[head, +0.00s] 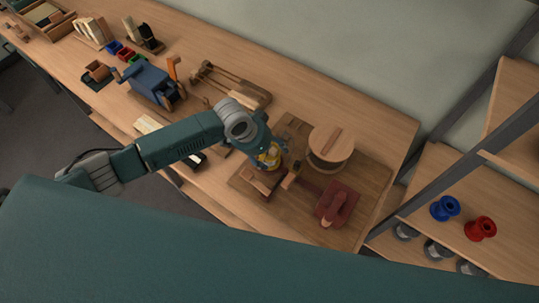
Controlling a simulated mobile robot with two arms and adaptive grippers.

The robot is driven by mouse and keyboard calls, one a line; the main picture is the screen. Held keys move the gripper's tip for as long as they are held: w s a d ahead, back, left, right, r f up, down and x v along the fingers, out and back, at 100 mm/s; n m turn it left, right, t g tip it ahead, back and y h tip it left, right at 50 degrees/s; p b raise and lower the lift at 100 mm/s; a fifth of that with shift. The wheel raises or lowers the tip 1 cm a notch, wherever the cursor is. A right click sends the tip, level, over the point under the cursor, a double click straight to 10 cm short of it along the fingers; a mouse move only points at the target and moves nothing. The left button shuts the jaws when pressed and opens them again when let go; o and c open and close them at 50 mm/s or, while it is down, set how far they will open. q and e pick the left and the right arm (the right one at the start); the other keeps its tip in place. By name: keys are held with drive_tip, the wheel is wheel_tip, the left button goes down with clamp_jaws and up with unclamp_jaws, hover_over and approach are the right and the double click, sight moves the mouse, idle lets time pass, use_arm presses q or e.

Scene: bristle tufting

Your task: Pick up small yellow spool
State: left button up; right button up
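My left arm reaches in from the left over the workbench, and its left gripper (270,166) points down at the wooden board. A small yellow piece (268,158), which looks like the small yellow spool, shows right at the gripper. The wrist and fingers cover much of it. I cannot tell whether the fingers are closed on it or only around it. My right gripper is not in view.
On the board (360,190) stand a round wooden drum (331,146) and a dark red block tool (337,204). A blue vise-like device (150,82) and a wooden frame (232,84) lie further left. Blue (445,208) and red (480,228) spools sit on the right shelf.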

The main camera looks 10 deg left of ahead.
use_arm(q)
drive_tip(key=c, duration=0.7)
drive_tip(key=shift+c, duration=0.2)
drive_tip(key=shift+r, duration=0.1)
